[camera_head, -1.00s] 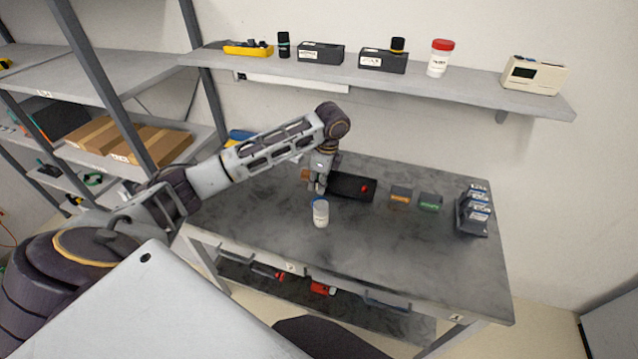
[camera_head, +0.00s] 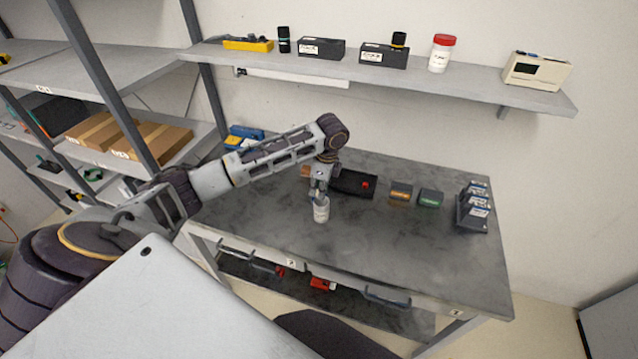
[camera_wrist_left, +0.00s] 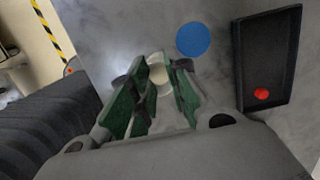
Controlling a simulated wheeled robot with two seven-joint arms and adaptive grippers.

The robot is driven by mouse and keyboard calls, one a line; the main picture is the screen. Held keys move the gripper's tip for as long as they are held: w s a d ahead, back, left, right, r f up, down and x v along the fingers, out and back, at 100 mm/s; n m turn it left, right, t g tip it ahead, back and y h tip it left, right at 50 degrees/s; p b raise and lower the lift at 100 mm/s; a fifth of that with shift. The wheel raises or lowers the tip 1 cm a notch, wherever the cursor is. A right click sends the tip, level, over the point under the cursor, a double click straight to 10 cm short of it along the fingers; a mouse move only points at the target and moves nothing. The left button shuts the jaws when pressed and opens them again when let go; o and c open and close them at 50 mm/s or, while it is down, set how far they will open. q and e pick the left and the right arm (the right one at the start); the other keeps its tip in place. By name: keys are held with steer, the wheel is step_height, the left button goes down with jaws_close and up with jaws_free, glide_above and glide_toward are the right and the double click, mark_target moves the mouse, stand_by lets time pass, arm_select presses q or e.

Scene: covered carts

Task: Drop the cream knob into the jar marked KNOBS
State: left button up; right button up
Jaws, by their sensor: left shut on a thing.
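A white jar (camera_head: 321,211) stands on the grey table in the head view; its label is too small to read. My left gripper (camera_head: 320,196) points down at the jar's top and covers it. In the left wrist view the green-padded fingers (camera_wrist_left: 158,80) are shut on a small cream thing, the cream knob (camera_wrist_left: 157,69). A flat blue disc (camera_wrist_left: 193,39) shows beyond the fingertips; I cannot tell whether it is on the jar or beside it. Whether the knob is inside the jar's mouth is hidden. My right gripper is not in view.
A black tray (camera_head: 347,191) with a red knob (camera_head: 365,185) lies behind the jar. Two small boxes, orange-marked (camera_head: 401,194) and green-marked (camera_head: 431,199), and a dark rack (camera_head: 474,210) stand to the right. The table's front right is clear. A loaded wall shelf (camera_head: 470,86) hangs above.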

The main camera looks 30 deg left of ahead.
arm_select(q)
steer(key=shift+f, duration=0.8)
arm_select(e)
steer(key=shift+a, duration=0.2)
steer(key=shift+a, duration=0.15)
arm_select(q)
steer(key=o, duration=0.8)
steer(key=shift+d+r, duration=0.1)
steer(key=shift+r, duration=0.6)
steer(key=r, duration=0.3)
steer(key=d+r, duration=0.1)
steer(key=r, duration=0.6)
steer(key=shift+w+d+r, duration=0.25)
steer(key=shift+d, duration=0.05)
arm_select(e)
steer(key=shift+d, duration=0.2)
